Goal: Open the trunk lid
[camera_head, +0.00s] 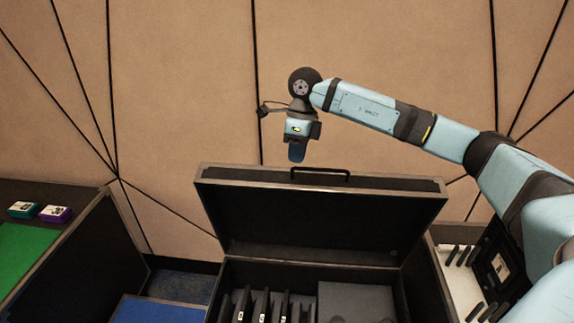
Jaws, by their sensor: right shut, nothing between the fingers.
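The black trunk lid (310,221) stands raised and tilted back, with a black handle (320,173) on its top edge. The open trunk (232,272) below it shows several upright dark panels (265,306) in slots and a flat grey block (355,302) at the right. My right gripper (297,152) is shut and empty, pointing down above the lid's top edge, just left of the handle. It appears apart from the lid, though the depth between them is hard to judge. My left gripper is not in view.
A white tray (456,285) with dark tools is at the right. A panelled wall (190,100) stands behind the trunk.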

